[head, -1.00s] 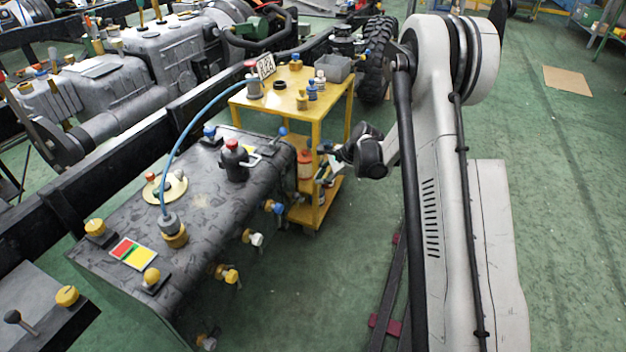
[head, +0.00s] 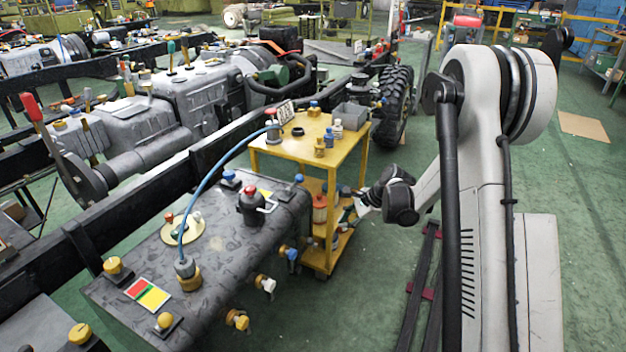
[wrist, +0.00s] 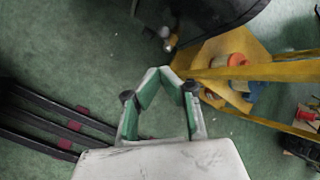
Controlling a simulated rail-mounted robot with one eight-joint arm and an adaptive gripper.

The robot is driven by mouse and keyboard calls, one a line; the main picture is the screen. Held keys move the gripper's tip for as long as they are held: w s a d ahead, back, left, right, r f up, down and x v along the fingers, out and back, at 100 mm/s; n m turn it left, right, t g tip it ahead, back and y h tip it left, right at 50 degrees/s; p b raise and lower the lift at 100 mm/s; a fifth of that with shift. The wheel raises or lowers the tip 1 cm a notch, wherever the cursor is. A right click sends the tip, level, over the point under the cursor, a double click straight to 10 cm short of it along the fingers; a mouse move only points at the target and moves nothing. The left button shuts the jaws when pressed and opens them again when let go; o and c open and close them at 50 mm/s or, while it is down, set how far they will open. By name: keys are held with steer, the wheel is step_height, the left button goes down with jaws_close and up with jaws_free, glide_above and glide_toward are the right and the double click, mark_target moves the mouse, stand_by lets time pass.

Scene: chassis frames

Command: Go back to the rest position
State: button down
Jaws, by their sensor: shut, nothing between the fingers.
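My gripper (wrist: 162,75) shows in the wrist view with its two green-and-grey fingers drawn together at the tips and nothing between them. It points over the green floor, near the base of the yellow cart. In the head view my gripper (head: 350,213) is small, beside the cart's right side, and the wrist behind it partly blocks the view. No object is held.
A yellow cart (head: 349,164) with bottles and a grey bin (head: 351,115) stands close to my gripper; its leg (wrist: 270,72) crosses the wrist view. A dark tank (head: 225,262) is at left. Dark floor rails (wrist: 60,118) lie left in the wrist view. Open floor (head: 585,190) lies at right.

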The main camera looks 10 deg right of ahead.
steer(key=s+a+r+n+t+h, duration=0.1)
steer(key=s+a+r+n+h, duration=0.2)
steer(key=s+r, duration=0.6)
steer(key=s+a+r+n, duration=0.3)
steer(key=s+r+n, duration=0.2)
steer(key=r, duration=0.7)
steer(key=s+a+r+n+t+h, duration=0.15)
steer(key=s+n, duration=0.35)
steer(key=s, duration=0.6)
steer(key=s+a+r+n+h, duration=0.1)
steer(key=s+r+n, duration=0.25)
steer(key=s, duration=0.75)
step_height(320, 180, up, 12)
steer(key=p, duration=1.2)
steer(key=shift+n+p, duration=0.35)
steer(key=c, duration=2.4)
jaws_free()
steer(key=shift+w+t, duration=0.1)
steer(key=shift+t, duration=0.15)
